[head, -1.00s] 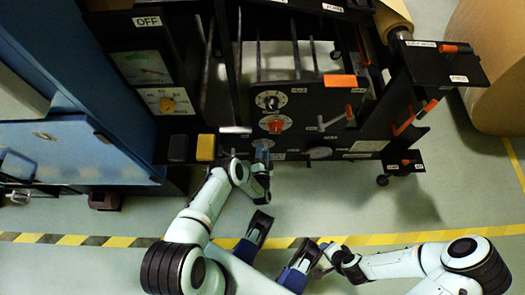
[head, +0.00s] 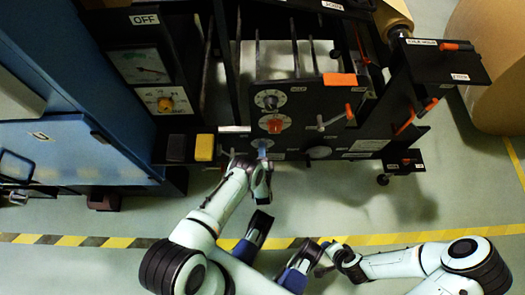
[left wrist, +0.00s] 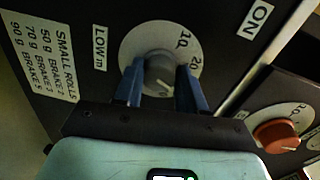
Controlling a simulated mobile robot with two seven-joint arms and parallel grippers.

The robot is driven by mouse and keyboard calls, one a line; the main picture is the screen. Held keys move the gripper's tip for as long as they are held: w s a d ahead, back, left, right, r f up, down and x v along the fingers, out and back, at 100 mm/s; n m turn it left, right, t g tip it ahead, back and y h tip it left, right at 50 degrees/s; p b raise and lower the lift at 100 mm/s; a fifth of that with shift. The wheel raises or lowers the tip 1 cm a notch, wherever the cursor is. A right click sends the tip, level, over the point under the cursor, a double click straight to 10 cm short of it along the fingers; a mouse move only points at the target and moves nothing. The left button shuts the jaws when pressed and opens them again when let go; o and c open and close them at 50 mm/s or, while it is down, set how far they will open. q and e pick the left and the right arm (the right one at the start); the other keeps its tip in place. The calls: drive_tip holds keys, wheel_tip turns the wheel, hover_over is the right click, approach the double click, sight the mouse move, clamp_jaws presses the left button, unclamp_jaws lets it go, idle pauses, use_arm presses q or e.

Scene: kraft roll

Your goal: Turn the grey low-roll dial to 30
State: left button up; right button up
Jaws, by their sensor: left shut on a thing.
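The grey low-roll dial (left wrist: 159,71) sits on a round white scale plate beside a "LOW" label in the left wrist view. The scale shows 10 and 20 at its upper right. A pale mark on the knob points toward the lower edge, between the fingers; the number there is hidden. My left gripper (left wrist: 158,92) has its blue fingers on either side of the knob and is shut on it. In the head view my left gripper (head: 262,152) covers most of this dial. My right gripper (head: 324,262) is low, away from the panel; its jaws are unclear.
A red dial (head: 274,125) is close above the grey dial, with another grey dial (head: 270,100) higher up. A small lever (head: 335,119) is to the right. A yellow block (head: 205,147) is on the left. Open floor lies in front of the machine.

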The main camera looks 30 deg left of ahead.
use_arm(q)
drive_tip(key=shift+a, duration=0.15)
drive_tip(key=o, duration=1.1)
drive_tip(key=shift+c, duration=0.2)
